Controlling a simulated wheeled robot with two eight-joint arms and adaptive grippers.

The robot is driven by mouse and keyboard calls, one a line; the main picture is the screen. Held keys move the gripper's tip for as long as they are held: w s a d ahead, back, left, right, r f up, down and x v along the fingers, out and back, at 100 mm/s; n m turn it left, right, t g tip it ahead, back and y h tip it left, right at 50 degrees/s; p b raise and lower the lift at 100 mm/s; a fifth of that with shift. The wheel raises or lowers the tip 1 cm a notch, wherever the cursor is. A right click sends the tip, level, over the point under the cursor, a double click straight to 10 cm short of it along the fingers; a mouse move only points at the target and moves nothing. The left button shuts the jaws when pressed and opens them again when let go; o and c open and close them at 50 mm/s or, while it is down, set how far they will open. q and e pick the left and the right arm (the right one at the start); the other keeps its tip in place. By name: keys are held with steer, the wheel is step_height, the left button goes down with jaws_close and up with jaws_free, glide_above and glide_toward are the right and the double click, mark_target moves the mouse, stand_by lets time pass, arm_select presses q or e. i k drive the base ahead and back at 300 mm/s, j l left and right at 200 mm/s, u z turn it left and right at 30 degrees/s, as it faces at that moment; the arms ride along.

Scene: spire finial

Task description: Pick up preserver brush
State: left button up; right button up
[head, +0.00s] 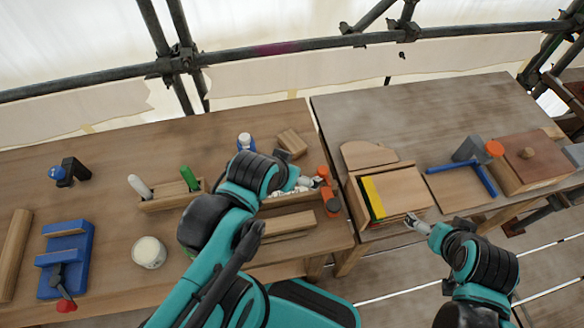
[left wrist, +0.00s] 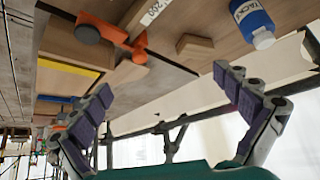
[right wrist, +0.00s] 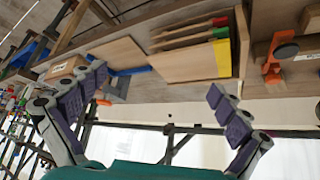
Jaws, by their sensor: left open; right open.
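I cannot tell for sure which thing is the preserver brush. A green-handled upright tool (head: 189,178) and a white-tipped one (head: 140,187) stand in a wooden rack (head: 172,202) on the left bench, in the head view. My left gripper (head: 302,184) is to their right, over the bench near an orange clamp; its fingers (left wrist: 165,110) are spread and empty in the left wrist view. My right gripper (head: 414,222) is at the front of the right bench, beside a box of boards (head: 388,192); its fingers (right wrist: 155,112) are spread and empty in the right wrist view.
A blue-and-white bottle (head: 246,142), wood block (head: 292,142) and orange clamp (head: 331,205) are around my left gripper. A white jar (head: 149,252) and blue vise (head: 65,258) are at the left front. A scaffold rail (head: 300,46) runs behind the benches.

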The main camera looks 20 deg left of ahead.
mark_target(185, 173)
steer(key=k+u, duration=0.1)
steer(key=u, duration=0.35)
steer(key=k+u, duration=0.1)
steer(key=u, duration=0.3)
steer(key=k+u, duration=0.1)
steer(key=u, duration=0.35)
steer(key=j+u, duration=0.1)
steer(key=u, duration=0.35)
steer(key=k, duration=0.05)
